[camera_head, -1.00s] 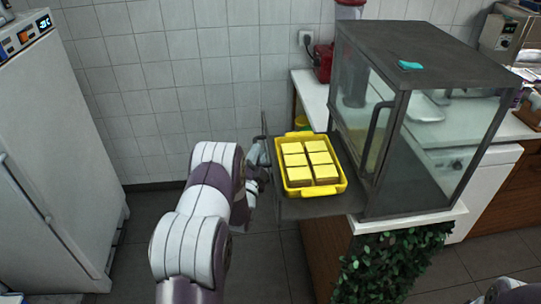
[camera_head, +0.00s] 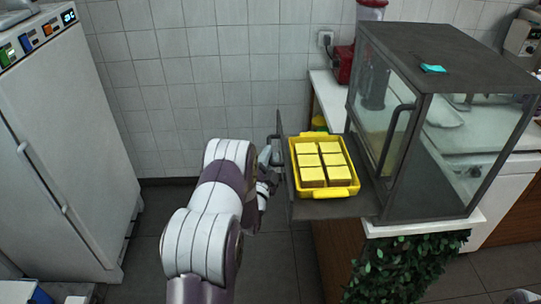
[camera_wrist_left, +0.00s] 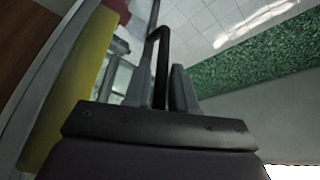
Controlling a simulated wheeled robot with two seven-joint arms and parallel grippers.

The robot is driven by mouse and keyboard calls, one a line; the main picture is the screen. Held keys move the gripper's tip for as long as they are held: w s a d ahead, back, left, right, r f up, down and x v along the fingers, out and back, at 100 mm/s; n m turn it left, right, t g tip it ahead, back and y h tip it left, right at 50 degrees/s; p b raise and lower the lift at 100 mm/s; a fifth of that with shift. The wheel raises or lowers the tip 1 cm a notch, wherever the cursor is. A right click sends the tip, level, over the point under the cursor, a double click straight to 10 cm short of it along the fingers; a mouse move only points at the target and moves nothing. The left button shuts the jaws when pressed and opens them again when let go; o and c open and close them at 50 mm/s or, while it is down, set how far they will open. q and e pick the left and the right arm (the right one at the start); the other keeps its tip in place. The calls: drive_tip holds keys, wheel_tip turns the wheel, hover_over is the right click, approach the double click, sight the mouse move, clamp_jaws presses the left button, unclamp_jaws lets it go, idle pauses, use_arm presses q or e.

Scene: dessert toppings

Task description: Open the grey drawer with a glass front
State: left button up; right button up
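The grey drawer (camera_head: 343,208) is slid out of the left side of a dark grey glass display case. Its upright front (camera_head: 286,165) is seen nearly edge-on, so its glass hardly shows. A yellow tray (camera_head: 352,189) with several yellow square blocks (camera_head: 312,177) sits in the drawer. My left gripper (camera_head: 274,158) is at the outer side of the front, at the drawer handle. In the left wrist view the dark handle bar (camera_wrist_left: 162,72) lies between the two fingers of my left gripper (camera_wrist_left: 163,90), with little or no gap. My right gripper is not seen.
The display case (camera_head: 450,60) stands on a white counter (camera_head: 328,95), with a teal item (camera_head: 433,69) on top. A leafy green panel (camera_head: 400,262) is below. A white fridge (camera_head: 60,150) stands at left. Open floor (camera_head: 285,260) lies between fridge and counter.

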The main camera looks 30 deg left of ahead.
use_arm(q)
drive_tip(key=b+v, duration=0.1)
drive_tip(key=v, duration=1)
drive_tip(key=shift+s+b, duration=0.25)
drive_tip(key=shift+b, duration=0.1)
drive_tip(key=shift+d+f, duration=0.1)
